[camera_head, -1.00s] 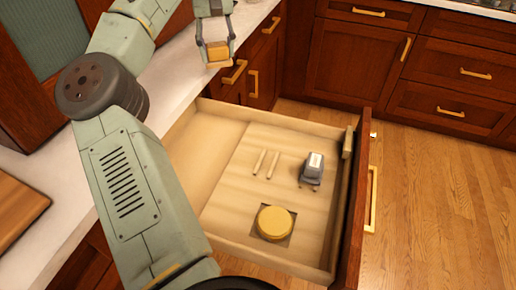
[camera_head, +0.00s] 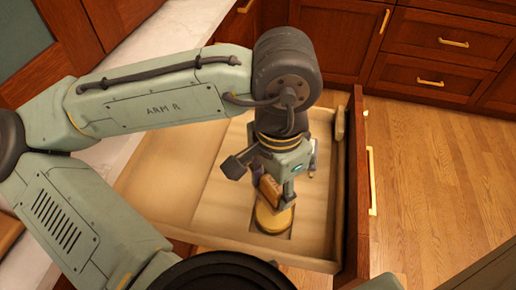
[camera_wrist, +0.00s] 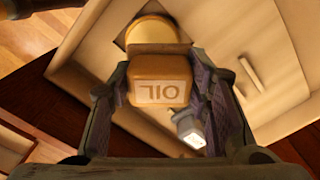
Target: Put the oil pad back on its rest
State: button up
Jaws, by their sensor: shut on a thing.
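The oil pad (camera_wrist: 160,84) is a tan block with OIL lettered on its face. My gripper (camera_head: 273,190) is shut on it, with a dark finger on each side in the wrist view. The pad (camera_head: 270,190) is inside the open drawer's outline, close to a round yellow disc (camera_head: 272,221). I cannot tell whether pad and disc touch. In the wrist view, a thin wooden strip (camera_wrist: 251,74) lies on the drawer floor, right of the pad. A second strip is only partly seen. My arm hides the strips in the head view.
The open wooden drawer (camera_head: 205,220) has raised walls around the pad. The yellow disc also shows in the wrist view (camera_wrist: 150,33), on a dark square. A small grey device (camera_wrist: 188,131) is nearby. The drawer's left part is bare. A pale counter (camera_head: 135,60) borders it.

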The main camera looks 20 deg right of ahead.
jog(key=shift+w+r+p, duration=0.1)
jog(key=shift+w+p, duration=0.05)
jog(key=shift+p, duration=0.3)
jog(key=w+d+b, duration=0.1)
jog(key=w, duration=0.4)
jog(key=w+d+f+b, duration=0.1)
jog(key=w, duration=0.4)
jog(key=w+d+f+b, duration=0.1)
jog(key=w, duration=0.4)
jog(key=shift+b, duration=0.4)
notch_tip(320, 180, down, 4)
jog(key=b, duration=0.4)
jog(key=shift+a+r, duration=0.1)
jog(key=shift+r, duration=0.2)
jog(key=shift+f, duration=0.15)
jog(key=o, duration=1.1)
notch_tip(320, 180, up, 12)
